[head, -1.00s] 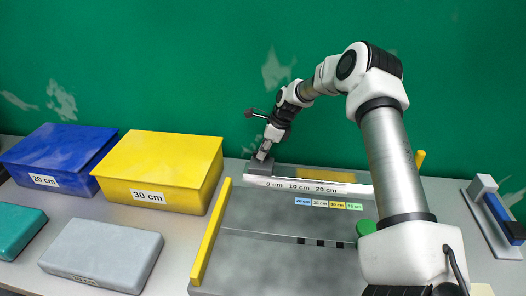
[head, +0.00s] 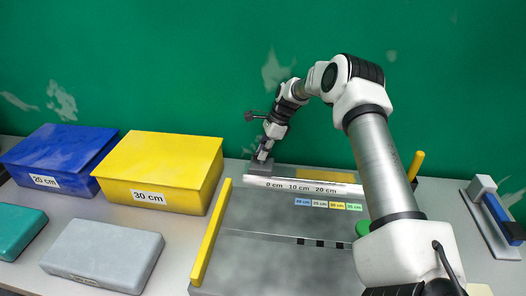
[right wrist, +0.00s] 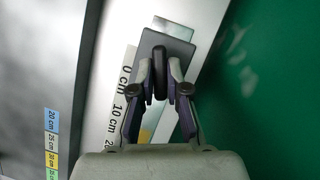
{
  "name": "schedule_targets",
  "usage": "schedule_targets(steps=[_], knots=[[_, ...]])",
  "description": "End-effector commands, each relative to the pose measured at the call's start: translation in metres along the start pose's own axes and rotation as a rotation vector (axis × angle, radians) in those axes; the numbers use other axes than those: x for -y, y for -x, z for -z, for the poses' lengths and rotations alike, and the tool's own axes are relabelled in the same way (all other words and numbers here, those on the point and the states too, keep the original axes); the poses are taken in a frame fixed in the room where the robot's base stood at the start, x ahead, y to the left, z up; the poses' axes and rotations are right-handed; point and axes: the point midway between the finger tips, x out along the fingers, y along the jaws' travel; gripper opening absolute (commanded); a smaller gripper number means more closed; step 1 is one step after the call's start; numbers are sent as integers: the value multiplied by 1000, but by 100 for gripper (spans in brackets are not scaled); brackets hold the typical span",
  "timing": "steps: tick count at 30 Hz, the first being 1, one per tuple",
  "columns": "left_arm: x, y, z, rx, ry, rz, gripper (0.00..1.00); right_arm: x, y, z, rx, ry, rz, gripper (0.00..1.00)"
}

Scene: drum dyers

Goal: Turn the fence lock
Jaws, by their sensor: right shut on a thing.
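The fence (head: 300,184) is a long pale bar with a "0 cm 10 cm 20 cm" scale, lying across the back of the grey machine table (head: 262,218). The fence lock stands at its left end, on a dark grey block (head: 256,167). In the right wrist view, the lock is a dark upright lever (right wrist: 160,73) over a grey plate (right wrist: 181,50). My right gripper (head: 263,155) reaches down to it and is shut on the lever, one finger on each side. In the right wrist view, the gripper (right wrist: 160,88) partly hides the lower lever. My left gripper is not in view.
A yellow bar (head: 211,232) edges the table's left side. A blue-handled tool (head: 498,216) lies at the right. The green wall is close behind.

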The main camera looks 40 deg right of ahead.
Motion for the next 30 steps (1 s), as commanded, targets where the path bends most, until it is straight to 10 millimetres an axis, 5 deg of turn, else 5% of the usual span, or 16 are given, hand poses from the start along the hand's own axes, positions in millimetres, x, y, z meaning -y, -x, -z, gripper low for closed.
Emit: schedule_targets(steps=[23, 26, 30], knots=[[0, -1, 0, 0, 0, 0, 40, 0, -1, 0, -1, 146, -63, 0], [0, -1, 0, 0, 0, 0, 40, 0, -1, 0, -1, 146, -63, 39], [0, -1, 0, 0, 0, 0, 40, 0, -1, 0, -1, 146, -62, 40]])
